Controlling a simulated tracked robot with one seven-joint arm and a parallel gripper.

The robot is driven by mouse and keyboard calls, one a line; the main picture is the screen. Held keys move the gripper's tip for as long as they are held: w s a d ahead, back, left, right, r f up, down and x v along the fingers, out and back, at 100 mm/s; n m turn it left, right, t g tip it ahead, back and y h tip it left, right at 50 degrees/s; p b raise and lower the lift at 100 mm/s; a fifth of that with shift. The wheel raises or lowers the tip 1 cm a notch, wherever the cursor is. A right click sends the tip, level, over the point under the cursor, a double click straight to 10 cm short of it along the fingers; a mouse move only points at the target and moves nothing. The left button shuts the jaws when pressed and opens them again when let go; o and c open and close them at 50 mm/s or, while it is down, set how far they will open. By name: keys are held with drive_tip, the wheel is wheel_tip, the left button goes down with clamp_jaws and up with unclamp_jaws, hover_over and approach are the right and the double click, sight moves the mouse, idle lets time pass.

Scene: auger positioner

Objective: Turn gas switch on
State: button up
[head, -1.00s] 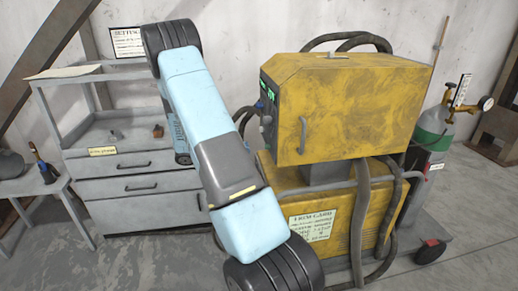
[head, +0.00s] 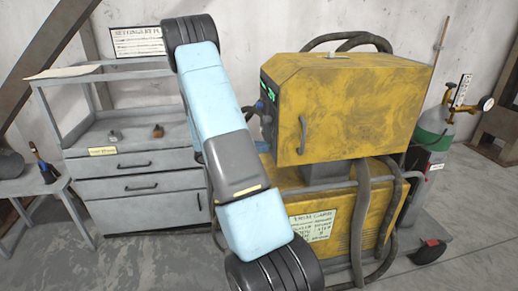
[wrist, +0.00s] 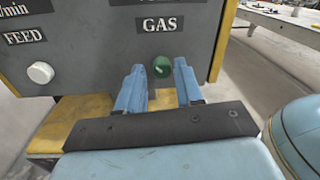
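The gas switch (wrist: 162,69) is a round green knob with a light mark on it, under the GAS label on the grey panel (wrist: 108,62) in the wrist view. My gripper (wrist: 157,70) has its two blue fingers apart, one on each side of the knob from this viewpoint. Nothing is held between them, and contact with the knob cannot be told. In the head view the panel is the left face of the yellow machine (head: 350,105). My arm's end is mostly hidden behind my own arm there, and the gas switch is not visible.
A white FEED knob (wrist: 41,73) sits left on the panel. A yellow lower cabinet (head: 370,210) stands below the machine, with hoses (head: 361,215) in front. A grey drawer cart (head: 135,165) stands left, and a gas cylinder (head: 434,128) stands right.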

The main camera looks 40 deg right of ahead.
clamp_jaws()
drive_tip(key=shift+r, duration=0.1)
drive_tip(key=shift+r+m+t, duration=0.1)
drive_tip(key=shift+m+t, duration=0.35)
drive_tip(key=shift+m, duration=3.75)
drive_tip(key=shift+m+t, duration=0.45)
drive_tip(key=shift+m, duration=3.75)
drive_tip(key=shift+s+m, duration=0.1)
drive_tip(key=shift+m, duration=0.2)
drive_tip(key=shift+o, duration=1.3)
unclamp_jaws()
